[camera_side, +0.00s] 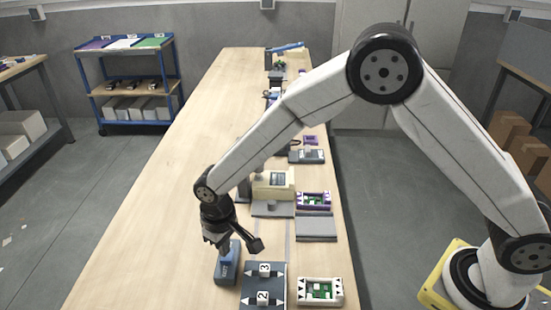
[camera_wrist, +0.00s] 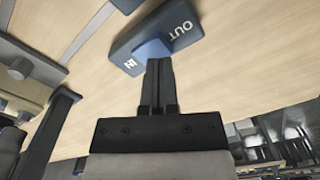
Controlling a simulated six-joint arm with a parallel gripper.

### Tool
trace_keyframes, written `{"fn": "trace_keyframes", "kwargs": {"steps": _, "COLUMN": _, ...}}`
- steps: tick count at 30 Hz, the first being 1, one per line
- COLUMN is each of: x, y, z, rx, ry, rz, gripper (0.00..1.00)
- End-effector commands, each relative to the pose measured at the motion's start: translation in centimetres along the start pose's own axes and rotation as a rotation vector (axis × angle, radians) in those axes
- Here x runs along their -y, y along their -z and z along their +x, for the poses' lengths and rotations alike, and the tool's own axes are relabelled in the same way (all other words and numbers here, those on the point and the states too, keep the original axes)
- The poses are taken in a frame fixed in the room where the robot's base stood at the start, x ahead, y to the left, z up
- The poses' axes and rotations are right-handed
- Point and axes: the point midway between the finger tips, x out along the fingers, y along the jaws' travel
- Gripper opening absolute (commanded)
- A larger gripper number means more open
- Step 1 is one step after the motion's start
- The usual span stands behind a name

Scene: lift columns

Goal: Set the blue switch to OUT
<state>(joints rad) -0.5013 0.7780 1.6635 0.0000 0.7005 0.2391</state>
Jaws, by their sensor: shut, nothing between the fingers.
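The blue switch (camera_side: 226,268) lies on the table below my gripper in the side view. In the wrist view the switch plate (camera_wrist: 186,24) carries the word OUT at its right end and IN at its left end. A brighter blue rocker (camera_wrist: 150,47) sits between the two words; which way it is set I cannot tell. My gripper (camera_wrist: 159,62) is shut and empty, its fingertips at the rocker's near edge and hiding part of it. It also shows in the side view (camera_side: 223,250), pointing down at the switch. Whether the tips touch the rocker is unclear.
A dark panel (camera_side: 264,284) with blocks marked 2 and 3 stands just right of the switch. A cream-framed green board (camera_side: 320,291) is further right. A beige machine (camera_side: 272,187) stands behind. The table left of the switch is clear.

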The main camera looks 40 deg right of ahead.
Motion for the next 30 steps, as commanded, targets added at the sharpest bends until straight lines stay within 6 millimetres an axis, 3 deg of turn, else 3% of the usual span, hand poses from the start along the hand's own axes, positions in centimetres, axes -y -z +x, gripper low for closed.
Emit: {"fn": "trace_keyframes", "kwargs": {"steps": 30, "x": 0.0, "y": 0.0, "z": 1.1, "rx": 0.000, "ry": 0.000, "rz": 0.000, "gripper": 0.00}}
